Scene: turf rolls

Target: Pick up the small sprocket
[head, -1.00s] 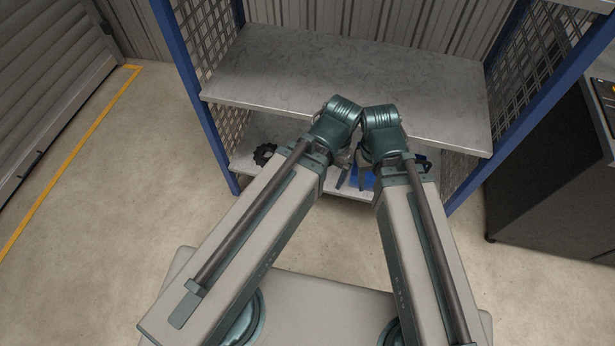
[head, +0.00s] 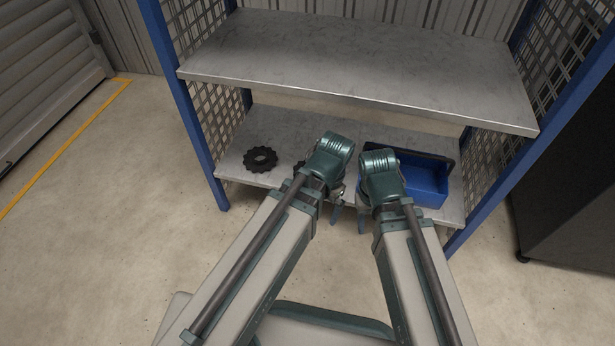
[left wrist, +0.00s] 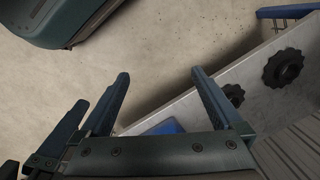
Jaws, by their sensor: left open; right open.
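The small sprocket (head: 299,165) is a dark piece on the lower shelf, mostly hidden behind my left arm in the head view. In the left wrist view the small sprocket (left wrist: 235,94) is black and toothed, partly covered by a finger. My left gripper (left wrist: 160,75) is open and empty, its two blue fingers spread apart short of the shelf.
A larger black sprocket (head: 260,159) lies left of the small one on the lower shelf (head: 230,165); it also shows in the left wrist view (left wrist: 284,67). A blue bin (head: 428,186) stands on the right. The bare upper shelf (head: 350,55) overhangs; blue posts flank both sides.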

